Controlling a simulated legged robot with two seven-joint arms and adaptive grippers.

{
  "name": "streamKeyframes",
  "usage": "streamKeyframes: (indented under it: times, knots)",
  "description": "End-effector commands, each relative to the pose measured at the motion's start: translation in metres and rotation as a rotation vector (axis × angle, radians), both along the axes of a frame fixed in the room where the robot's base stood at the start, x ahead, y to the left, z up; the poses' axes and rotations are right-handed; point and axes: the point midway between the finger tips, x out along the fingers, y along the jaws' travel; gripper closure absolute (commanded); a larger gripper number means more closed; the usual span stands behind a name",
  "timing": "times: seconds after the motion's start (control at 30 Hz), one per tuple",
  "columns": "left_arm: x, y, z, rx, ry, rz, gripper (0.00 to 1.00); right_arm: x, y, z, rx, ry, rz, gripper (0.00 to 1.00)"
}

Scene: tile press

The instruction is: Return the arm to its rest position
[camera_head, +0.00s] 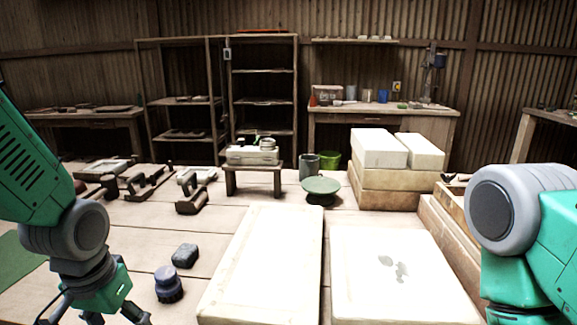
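My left gripper (112,316) hangs at the lower left, pointing down over the table. Only its upper part shows; its fingertips run off the bottom edge, so I cannot tell whether it is open or shut. My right arm, green with a grey joint, comes in at the right edge. Its gripper is out of the picture. No held thing shows in the visible part of either arm.
A dark knobbed tool (168,285) and a dark block (185,256) lie right of my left gripper. Two pale slabs (262,262) (396,280) fill the front middle.

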Motion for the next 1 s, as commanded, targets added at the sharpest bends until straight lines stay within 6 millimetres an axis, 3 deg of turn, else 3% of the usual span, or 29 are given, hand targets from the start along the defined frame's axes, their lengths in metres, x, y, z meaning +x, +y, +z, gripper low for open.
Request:
streamKeyframes:
  times: [0.37,0.47,0.63,0.8,1.0]
  knots:
    - [-0.046,0.001,-0.102,-0.013,0.041,0.012,0.32,0.0,0.0,0.007,0.0,0.001,0.0,0.6]
    - [-0.076,0.003,-0.141,-0.014,0.059,0.018,0.32,0.0,0.0,0.01,0.0,0.001,0.0,0.6]
    - [-0.144,0.008,-0.201,-0.007,0.082,0.026,0.32,0.0,0.0,0.016,0.0,0.001,0.0,0.6]
    - [-0.193,0.012,-0.227,0.001,0.087,0.027,0.32,0.0,0.0,0.019,0.0,0.001,0.0,0.6]
    - [-0.21,0.014,-0.235,0.005,0.085,0.026,0.32,0.0,0.0,0.02,0.0,0.001,0.0,0.6]
